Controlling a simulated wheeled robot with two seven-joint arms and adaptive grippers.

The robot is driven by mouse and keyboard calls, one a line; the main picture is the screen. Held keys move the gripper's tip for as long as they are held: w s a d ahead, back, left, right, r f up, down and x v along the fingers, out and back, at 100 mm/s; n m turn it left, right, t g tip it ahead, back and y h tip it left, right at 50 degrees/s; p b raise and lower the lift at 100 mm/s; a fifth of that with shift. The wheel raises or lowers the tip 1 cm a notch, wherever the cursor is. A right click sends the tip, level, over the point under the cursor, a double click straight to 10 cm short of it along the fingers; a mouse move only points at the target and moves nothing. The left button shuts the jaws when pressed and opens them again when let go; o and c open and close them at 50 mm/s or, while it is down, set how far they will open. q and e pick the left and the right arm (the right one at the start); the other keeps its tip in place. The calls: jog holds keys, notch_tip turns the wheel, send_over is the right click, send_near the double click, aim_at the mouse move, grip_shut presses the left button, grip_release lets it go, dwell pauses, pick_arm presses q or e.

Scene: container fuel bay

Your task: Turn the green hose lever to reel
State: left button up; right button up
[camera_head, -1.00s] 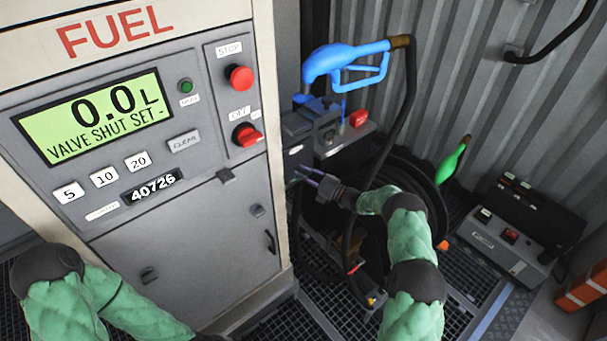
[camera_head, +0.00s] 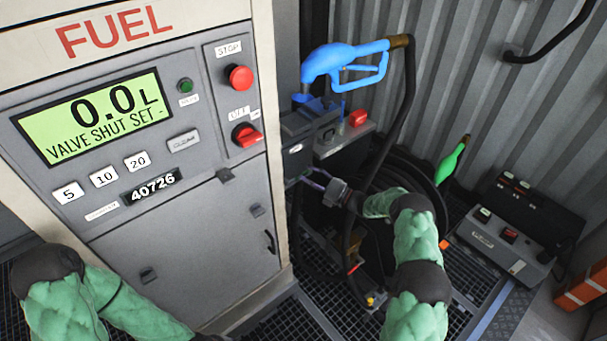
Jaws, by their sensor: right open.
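The green hose lever (camera_head: 452,161) stands at the hose reel (camera_head: 418,180), tilted up to the right, with a dark tip at its top. My right gripper (camera_head: 305,177) is open and empty, pointing left at the reel's left side, below the grey box under the blue nozzle. It is well to the left of the green lever and apart from it. My right forearm passes in front of the reel and hides part of it. My left arm shows at the lower left, but its gripper is out of the picture.
A blue fuel nozzle (camera_head: 345,62) with a black hose hangs above the reel. The fuel dispenser (camera_head: 190,235) fills the left, its display reading 0.0 L, VALVE SHUT. A grey and black box (camera_head: 497,242) stands at the right on the grating. An orange case (camera_head: 583,290) lies at the right edge.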

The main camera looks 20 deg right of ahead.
jog(key=v, duration=0.9)
